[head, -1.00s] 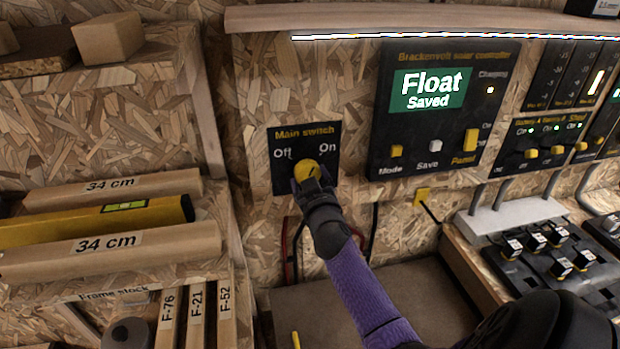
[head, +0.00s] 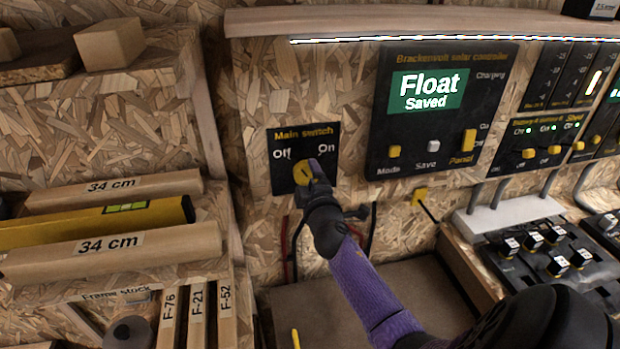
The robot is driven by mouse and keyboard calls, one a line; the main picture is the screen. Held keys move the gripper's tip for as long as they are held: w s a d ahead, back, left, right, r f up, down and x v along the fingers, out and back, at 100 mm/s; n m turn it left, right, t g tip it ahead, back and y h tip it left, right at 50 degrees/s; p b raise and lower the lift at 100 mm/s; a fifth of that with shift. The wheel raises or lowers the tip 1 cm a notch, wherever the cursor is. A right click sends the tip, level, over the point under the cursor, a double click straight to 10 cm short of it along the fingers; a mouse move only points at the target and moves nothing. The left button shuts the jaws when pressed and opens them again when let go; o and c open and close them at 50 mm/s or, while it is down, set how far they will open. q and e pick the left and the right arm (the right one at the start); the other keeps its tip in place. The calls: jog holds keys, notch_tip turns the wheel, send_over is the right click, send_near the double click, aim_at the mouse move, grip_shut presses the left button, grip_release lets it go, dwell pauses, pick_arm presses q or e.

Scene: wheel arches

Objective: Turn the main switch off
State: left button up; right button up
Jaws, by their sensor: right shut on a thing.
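The main switch is a round yellow knob (head: 302,174) on a black plate (head: 285,184) headed "Main switch", with "Off" at its upper left and "On" at its upper right. My right gripper (head: 307,173) reaches up from below and is shut on the knob. Its dark fingers hide part of the knob's right side. A dark mark shows on the knob's face, but I cannot tell clearly which label it points to. My left gripper is not in view.
The solar controller (head: 481,95) to the right reads "Float Saved". A yellow plug (head: 419,196) sits below it. A shelf with wooden bars (head: 110,251) and a yellow level (head: 60,228) stands at left. Black blocks (head: 558,265) lie at right.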

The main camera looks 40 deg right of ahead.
jog(key=shift+n, duration=1.5)
jog(key=o, duration=1.1)
